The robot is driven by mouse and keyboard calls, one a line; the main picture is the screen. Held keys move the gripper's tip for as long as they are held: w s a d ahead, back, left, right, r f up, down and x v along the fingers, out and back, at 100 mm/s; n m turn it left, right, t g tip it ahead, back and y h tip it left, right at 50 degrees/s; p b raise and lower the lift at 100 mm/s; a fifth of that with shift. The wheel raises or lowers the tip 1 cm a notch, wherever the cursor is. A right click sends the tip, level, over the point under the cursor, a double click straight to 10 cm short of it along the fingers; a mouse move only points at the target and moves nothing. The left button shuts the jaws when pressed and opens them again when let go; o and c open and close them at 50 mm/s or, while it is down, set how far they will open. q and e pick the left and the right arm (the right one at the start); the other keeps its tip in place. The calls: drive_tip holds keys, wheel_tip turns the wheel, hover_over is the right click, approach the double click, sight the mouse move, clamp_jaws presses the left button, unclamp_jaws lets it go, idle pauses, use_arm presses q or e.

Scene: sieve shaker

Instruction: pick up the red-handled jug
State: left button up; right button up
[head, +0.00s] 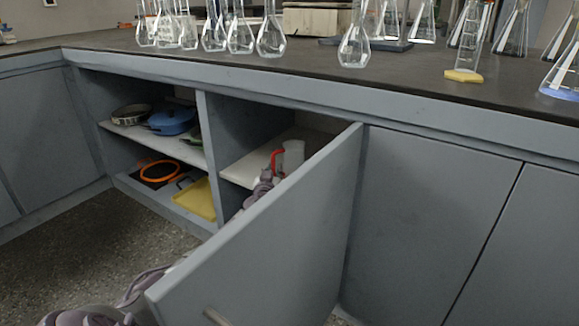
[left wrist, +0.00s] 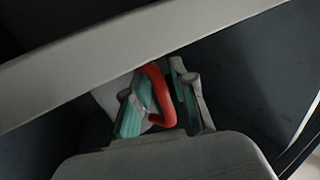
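The jug (head: 293,155) is a white vessel with a red handle on its left side. It stands on the shelf inside the open cupboard, partly hidden behind the open door. My left gripper (head: 267,180) reaches into the cupboard, close to the handle; the door hides part of my arm. In the left wrist view the red handle (left wrist: 158,92) lies between the two teal-padded fingers of my left gripper (left wrist: 156,90). The fingers are apart, with a gap showing on the right finger's side. The jug's white body (left wrist: 112,96) is partly hidden behind the left finger. My right gripper is not in view.
The open cupboard door (head: 265,245) stands out in front of the right compartment. The left compartment holds a blue pot (head: 173,119), a pan (head: 130,115), an orange-rimmed item (head: 160,171) and a yellow board (head: 196,198). Glass flasks (head: 354,45) stand on the dark worktop (head: 410,68).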

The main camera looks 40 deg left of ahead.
use_arm(q)
drive_tip(key=shift+c, duration=0.2)
clamp_jaws()
drive_tip(key=shift+r, duration=0.2)
